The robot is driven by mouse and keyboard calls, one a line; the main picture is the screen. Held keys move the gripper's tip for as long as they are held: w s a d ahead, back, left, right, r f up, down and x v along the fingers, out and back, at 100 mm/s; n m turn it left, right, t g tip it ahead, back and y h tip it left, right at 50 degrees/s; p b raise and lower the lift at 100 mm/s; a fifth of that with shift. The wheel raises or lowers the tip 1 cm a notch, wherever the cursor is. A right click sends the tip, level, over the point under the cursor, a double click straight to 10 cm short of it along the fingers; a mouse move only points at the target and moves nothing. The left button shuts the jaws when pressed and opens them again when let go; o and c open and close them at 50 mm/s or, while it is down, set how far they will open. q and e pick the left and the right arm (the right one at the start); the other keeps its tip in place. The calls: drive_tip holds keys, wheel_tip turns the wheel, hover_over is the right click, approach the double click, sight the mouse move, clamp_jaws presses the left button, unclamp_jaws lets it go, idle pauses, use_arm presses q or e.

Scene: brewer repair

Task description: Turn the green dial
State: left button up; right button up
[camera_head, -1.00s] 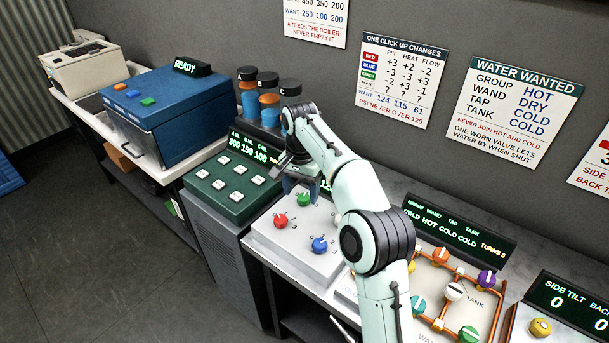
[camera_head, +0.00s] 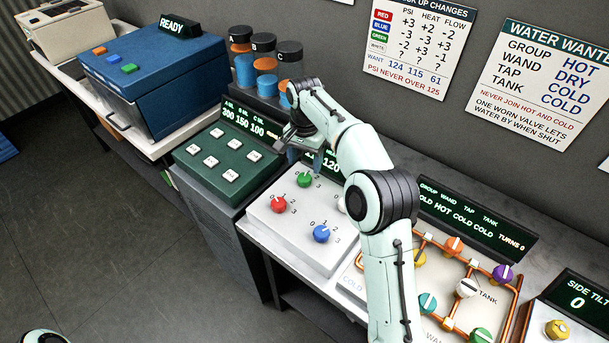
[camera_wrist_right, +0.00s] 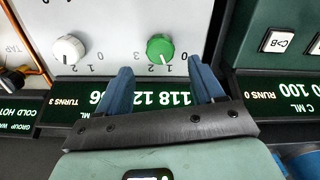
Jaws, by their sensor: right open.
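The green dial (camera_head: 304,180) sits at the back of a light grey panel (camera_head: 268,222) with a red dial (camera_head: 278,204), a blue dial (camera_head: 321,233) and a partly hidden white dial (camera_head: 342,205). Numbers ring the dials. My right gripper (camera_head: 306,158) is above the panel's back edge, just behind the green dial. In the right wrist view, the green dial (camera_wrist_right: 160,47) lies just beyond the blue fingertips (camera_wrist_right: 158,66), which are open and empty. The white dial (camera_wrist_right: 68,48) is left of it there. My left gripper is out of view.
A dark display (camera_head: 330,167) behind the panel is partly covered by my right gripper. A green button box (camera_head: 222,160) stands to the left, with canisters (camera_head: 265,62) behind. A piped valve board (camera_head: 448,322) is to the right, beyond my right arm.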

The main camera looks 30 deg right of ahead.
sight(305, 176)
wheel_tip(305, 176, down, 6)
drive_tip(key=shift+r+b, duration=0.2)
drive_tip(key=shift+b, duration=0.25)
drive_tip(key=c, duration=1.1)
